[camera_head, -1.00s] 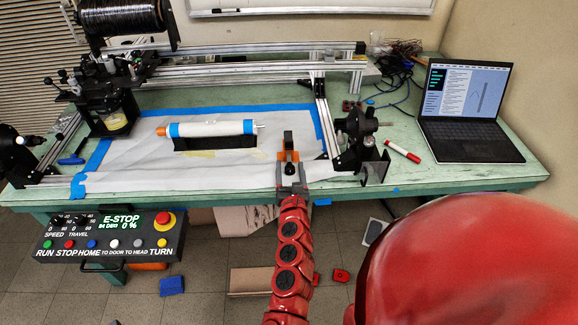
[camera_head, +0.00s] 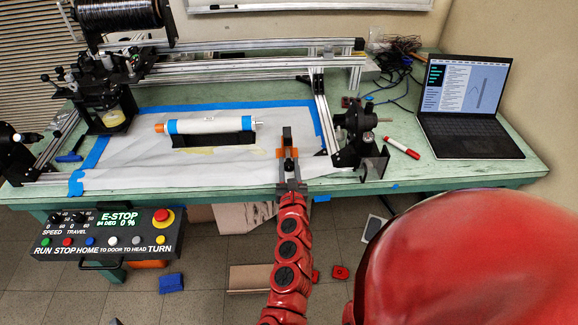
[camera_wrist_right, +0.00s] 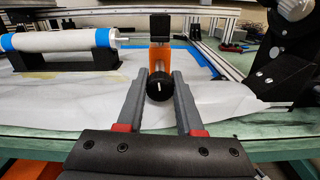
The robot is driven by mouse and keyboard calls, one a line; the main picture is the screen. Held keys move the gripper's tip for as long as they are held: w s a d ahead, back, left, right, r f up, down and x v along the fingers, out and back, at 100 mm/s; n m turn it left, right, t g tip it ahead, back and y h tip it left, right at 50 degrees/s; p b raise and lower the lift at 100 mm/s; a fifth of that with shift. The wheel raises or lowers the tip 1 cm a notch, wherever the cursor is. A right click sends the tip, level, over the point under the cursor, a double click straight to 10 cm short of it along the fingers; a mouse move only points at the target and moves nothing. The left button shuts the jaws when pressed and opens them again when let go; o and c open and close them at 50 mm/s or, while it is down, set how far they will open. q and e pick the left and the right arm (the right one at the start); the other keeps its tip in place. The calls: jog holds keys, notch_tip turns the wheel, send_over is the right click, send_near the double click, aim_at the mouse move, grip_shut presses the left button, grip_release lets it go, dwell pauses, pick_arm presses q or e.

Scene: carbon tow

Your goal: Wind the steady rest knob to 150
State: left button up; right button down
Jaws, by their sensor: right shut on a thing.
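The steady rest (camera_head: 287,140) is a black and orange upright piece near the table's front edge. Its orange body also shows in the right wrist view (camera_wrist_right: 161,60). Its round black knob (camera_wrist_right: 159,87) faces me and has a white pointer mark that stands close to upright; no numbers are readable. My right gripper (camera_wrist_right: 159,90) is shut on the knob, one grey finger on each side. In the head view the right gripper (camera_head: 289,172) partly hides the knob. My left gripper is not in view.
A white tube with blue bands (camera_head: 210,125) lies on a black cradle (camera_head: 214,140) left of the steady rest. A black headstock (camera_head: 359,130) stands close on the right. A control panel (camera_head: 108,232) hangs at the front left. A laptop (camera_head: 465,105) and red marker (camera_head: 401,148) lie right.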

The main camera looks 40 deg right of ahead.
jog(key=n+b, duration=0.1)
jog(key=n, duration=0.2)
jog(key=shift+f, duration=0.1)
jog(key=n+b, duration=0.1)
jog(key=n, duration=0.2)
jog(key=shift+n, duration=0.4)
jog(key=n, duration=0.4)
jog(key=shift+a+n+b, duration=0.1)
jog(key=shift+n+b, duration=0.2)
jog(key=n, duration=0.3)
jog(key=shift+n, duration=0.3)
jog(key=n, duration=0.6)
jog(key=shift+p, duration=0.35)
jog(key=n, duration=0.4)
jog(key=shift+n+p, duration=0.3)
jog(key=shift+p, duration=0.05)
jog(key=shift+n, duration=1.4)
